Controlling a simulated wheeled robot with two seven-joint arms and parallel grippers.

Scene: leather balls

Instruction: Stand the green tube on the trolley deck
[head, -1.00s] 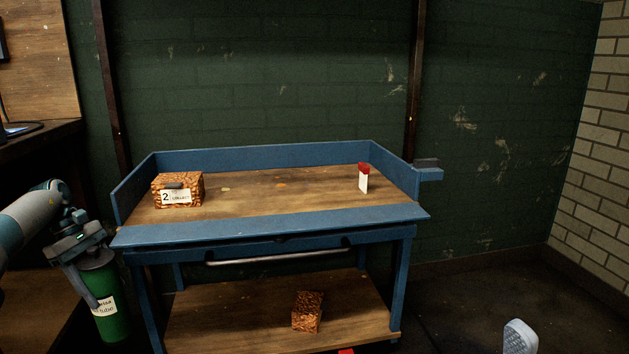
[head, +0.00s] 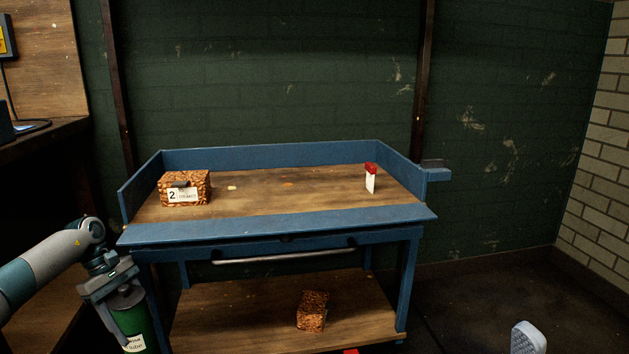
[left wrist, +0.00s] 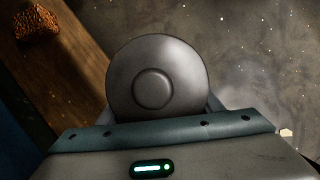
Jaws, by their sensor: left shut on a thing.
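The green tube (head: 137,322) has a white label and hangs upright at the lower left of the head view, left of the trolley's front-left leg. My left gripper (head: 122,296) is shut on it near its top. Its lower end is cut off by the picture edge. In the left wrist view, the tube's round grey cap (left wrist: 156,82) shows in front of the gripper. The trolley deck (head: 290,196) is a wooden top with blue rims, higher than the tube.
The deck's middle is mostly clear. Raised blue walls edge its back and sides. A brown block (head: 313,311) lies on the lower shelf (head: 250,318).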

